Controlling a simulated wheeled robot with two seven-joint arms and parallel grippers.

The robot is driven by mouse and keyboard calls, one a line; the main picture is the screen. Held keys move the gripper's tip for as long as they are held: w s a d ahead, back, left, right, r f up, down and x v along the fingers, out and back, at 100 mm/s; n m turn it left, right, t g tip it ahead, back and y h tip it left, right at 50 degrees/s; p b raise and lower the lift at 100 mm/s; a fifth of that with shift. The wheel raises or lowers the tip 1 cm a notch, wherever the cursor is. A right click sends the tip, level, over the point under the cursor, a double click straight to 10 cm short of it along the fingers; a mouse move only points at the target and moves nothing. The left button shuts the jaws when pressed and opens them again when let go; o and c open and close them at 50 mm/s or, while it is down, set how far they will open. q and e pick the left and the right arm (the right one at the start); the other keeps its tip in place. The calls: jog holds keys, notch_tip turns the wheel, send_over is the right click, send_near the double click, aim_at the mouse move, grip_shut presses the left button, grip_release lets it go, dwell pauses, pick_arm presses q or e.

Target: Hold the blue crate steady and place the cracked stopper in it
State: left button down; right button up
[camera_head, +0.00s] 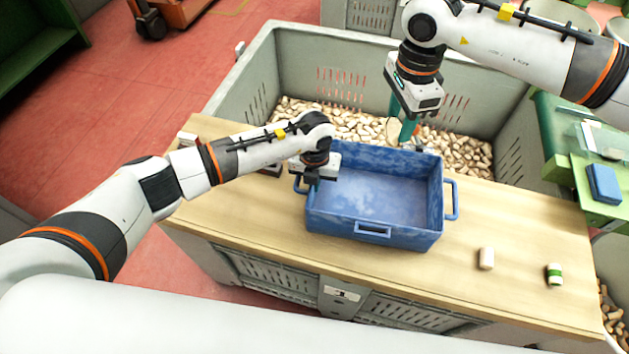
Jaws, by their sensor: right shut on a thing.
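The blue crate (374,238) stands empty on the wooden bench top, its open side up. My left gripper (313,181) is at the crate's left wall, near the left handle (299,185). Its fingertips are too small and dark to tell whether they are closed on it. My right gripper (402,124) points down above the large grey bin, just behind the crate's back wall. It is shut on a tan cork stopper (393,129), which is held higher than the crate. I cannot make out a crack on it at this size.
The grey bin (240,86) behind the bench is full of loose corks (349,123). A plain pale stopper (486,258) and a green-banded stopper (554,274) stand on the bench (520,236), right of the crate. A blue block (604,183) lies on green equipment at right.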

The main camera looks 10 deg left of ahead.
notch_tip(320, 180, down, 12)
jog(key=shift+r, duration=0.15)
dwell(1.2)
jog(key=o, duration=1)
jog(key=shift+o, duration=0.2)
notch_tip(320, 180, up, 12)
jog(key=shift+r, duration=0.1)
pick_arm(q)
jog(key=c, duration=1.5)
grip_release()
jog(key=shift+c, duration=0.2)
